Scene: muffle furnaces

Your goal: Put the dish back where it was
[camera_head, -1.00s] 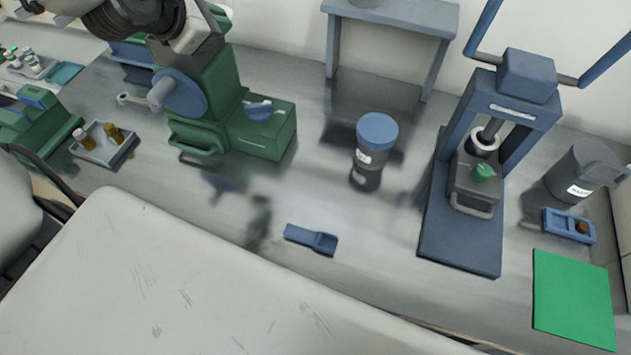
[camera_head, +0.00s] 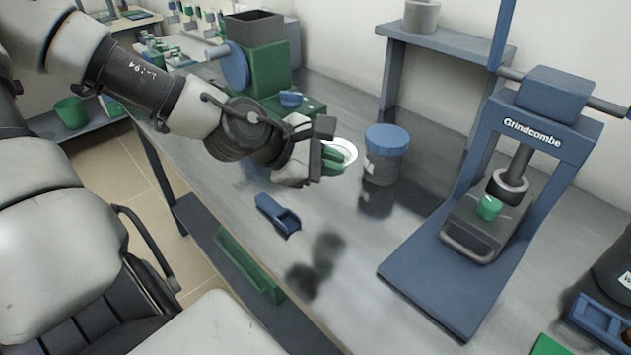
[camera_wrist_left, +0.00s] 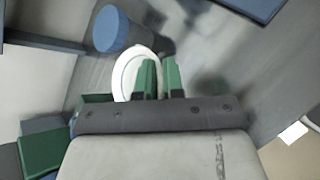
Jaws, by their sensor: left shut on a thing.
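The white round dish (camera_head: 346,151) is at my left gripper's fingertips in the head view, over the bench beside the blue-lidded jar. My left gripper (camera_head: 333,158) has green fingers and is shut on the dish's rim. In the left wrist view the dish (camera_wrist_left: 124,68) shows as a tilted white oval, partly hidden by one green finger of the left gripper (camera_wrist_left: 160,75). I cannot tell how far the dish is above the bench. My right gripper is not in view.
The blue-lidded jar (camera_head: 386,155) stands close right of the dish. A green machine (camera_head: 262,65) is behind my left arm. A blue scoop (camera_head: 278,214) lies in front. A blue press (camera_head: 490,190) stands right, and a raised shelf (camera_head: 445,45) behind. Bench between scoop and press is clear.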

